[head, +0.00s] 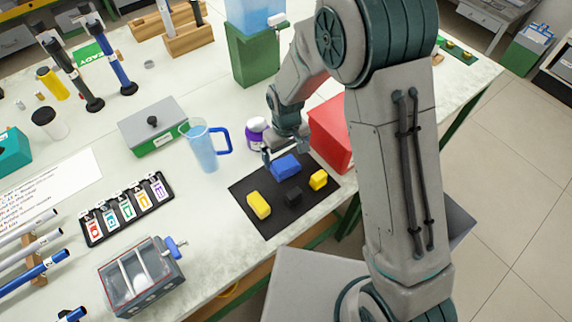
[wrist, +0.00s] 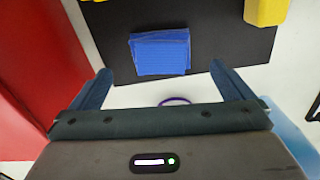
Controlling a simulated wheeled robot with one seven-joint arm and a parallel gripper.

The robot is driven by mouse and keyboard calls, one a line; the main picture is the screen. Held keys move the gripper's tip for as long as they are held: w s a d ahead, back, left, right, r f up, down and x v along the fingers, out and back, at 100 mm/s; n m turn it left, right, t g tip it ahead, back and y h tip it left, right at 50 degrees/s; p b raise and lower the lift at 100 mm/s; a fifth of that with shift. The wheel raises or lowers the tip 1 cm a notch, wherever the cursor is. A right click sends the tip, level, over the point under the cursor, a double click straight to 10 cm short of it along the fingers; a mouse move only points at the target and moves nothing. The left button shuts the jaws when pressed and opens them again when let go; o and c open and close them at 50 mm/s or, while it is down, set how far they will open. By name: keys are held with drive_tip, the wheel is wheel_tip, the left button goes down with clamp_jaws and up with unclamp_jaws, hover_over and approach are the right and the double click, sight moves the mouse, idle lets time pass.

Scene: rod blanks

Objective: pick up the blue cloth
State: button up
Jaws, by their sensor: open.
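The blue cloth (head: 285,166) is a small folded block lying on a black mat (head: 270,228) on the table. In the wrist view the cloth (wrist: 160,52) lies ahead of my gripper (wrist: 160,80), in line with the space between the two fingers. My gripper is open and empty, with its fingers apart on either side. In the head view my gripper (head: 279,150) is just behind the cloth, near the mat's far edge. I cannot tell its exact height above the mat.
A red box (head: 331,133) stands close on the right. A purple-labelled jar (head: 257,135) and a blue-handled jug (head: 203,148) stand to the left.

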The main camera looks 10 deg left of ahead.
sight(285, 163)
drive_tip(key=shift+a+f+p, duration=0.1)
drive_tip(key=shift+f+p, duration=0.85)
drive_tip(key=shift+f, duration=1.9)
drive_tip(key=c, duration=1)
